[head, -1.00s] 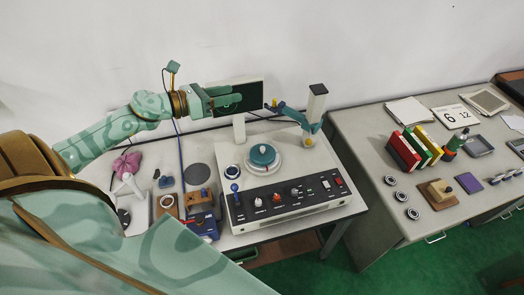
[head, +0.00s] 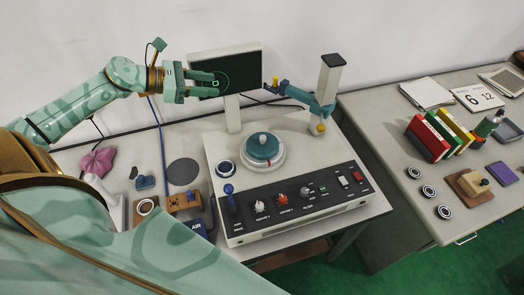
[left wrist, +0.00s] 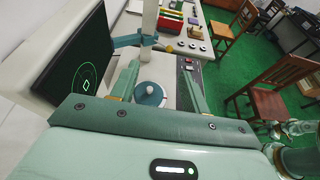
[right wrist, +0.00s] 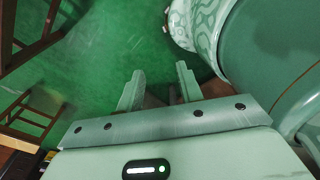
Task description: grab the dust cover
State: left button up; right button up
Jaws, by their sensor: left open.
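The dust cover looks to be the teal round cap with a pale knob (head: 263,148), seated on the round plate of the grey-white instrument (head: 218,142). It also shows in the left wrist view (left wrist: 149,94), between and beyond the fingers. My left gripper (head: 214,84) is open and empty, in front of the dark monitor, above and to the left of the cap and apart from it. Its spread fingers show in the left wrist view (left wrist: 158,78). My right gripper (right wrist: 160,72) is open and empty over green floor in the right wrist view, and is outside the head view.
The monitor (head: 240,68) stands behind the instrument. A column (head: 328,90) with a teal probe arm (head: 300,93) rises right of the cap. A blue-knobbed lever (head: 229,190) stands at the front left. A bearing ring (head: 225,169) lies left of the cap.

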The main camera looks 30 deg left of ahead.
pick_arm(q)
notch_tip(320, 180, down, 20)
jog(key=r+b, duration=0.1)
jog(key=b, duration=1.6)
send_near(263, 137)
jog(key=x, duration=0.4)
jog(key=shift+w+r, duration=0.2)
jog(key=shift+g, duration=0.3)
jog(key=x, duration=0.3)
jog(key=f+x, duration=0.1)
jog(key=x, duration=0.2)
jog(key=shift+s+a, duration=0.1)
pick_arm(e)
notch_tip(263, 137, down, 19)
jog(key=s, duration=0.2)
jog(key=shift+a+f+g, duration=0.15)
jog(key=shift+a+g, duration=0.15)
jog(key=shift+a, duration=0.15)
pick_arm(q)
grip_shut()
pick_arm(e)
jog(key=shift+a, duration=0.1)
